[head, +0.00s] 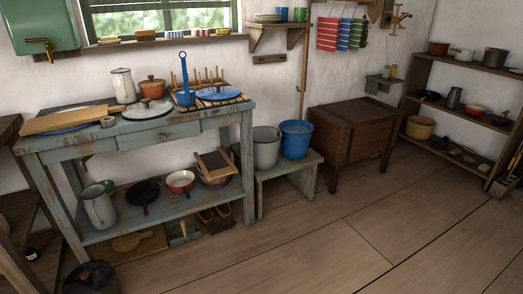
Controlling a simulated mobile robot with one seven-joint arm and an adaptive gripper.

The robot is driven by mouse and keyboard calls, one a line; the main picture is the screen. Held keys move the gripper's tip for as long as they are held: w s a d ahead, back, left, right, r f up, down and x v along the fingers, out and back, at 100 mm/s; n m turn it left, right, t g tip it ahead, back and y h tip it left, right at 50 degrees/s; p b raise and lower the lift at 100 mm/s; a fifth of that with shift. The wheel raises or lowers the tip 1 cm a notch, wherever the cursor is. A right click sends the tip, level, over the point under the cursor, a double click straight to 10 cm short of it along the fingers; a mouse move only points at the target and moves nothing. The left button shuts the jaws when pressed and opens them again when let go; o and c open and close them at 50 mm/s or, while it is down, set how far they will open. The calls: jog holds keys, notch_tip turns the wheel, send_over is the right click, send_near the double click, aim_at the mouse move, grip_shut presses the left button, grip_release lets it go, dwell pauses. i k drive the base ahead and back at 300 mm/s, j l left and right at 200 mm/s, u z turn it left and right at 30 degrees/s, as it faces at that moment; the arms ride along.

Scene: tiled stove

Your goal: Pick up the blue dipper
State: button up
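The blue dipper (185,97) stands on the right part of the worn blue-green worktable (160,136). Its long thin handle points straight up and ends in a small hook or loop against the wall. Its cup rests at or in front of the left end of a slatted wooden rack (239,101), and I cannot tell whether it touches the rack. A blue plate or lid (218,93) lies just to its right. My gripper is not in view.
Left of the dipper are a white lid or dish (147,109), a brown pot (152,88), a white jug (123,86) and cutting boards (68,119). A low bench (289,172) holds a grey bucket (266,148) and a blue bucket (296,139). The wooden floor (330,240) in front is clear.

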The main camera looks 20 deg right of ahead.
aim_at(185, 96)
jog(key=i+l+u, duration=0.1)
jog(key=i, duration=0.45)
jog(key=i+l+u, duration=0.1)
jog(key=i+l, duration=0.25)
jog(key=i, duration=0.15)
jog(key=i+l+u, duration=0.1)
jog(key=i+l, duration=0.2)
jog(key=i, duration=0.25)
jog(key=i+l+u, duration=0.1)
jog(key=i+l, duration=0.25)
jog(key=i, duration=0.65)
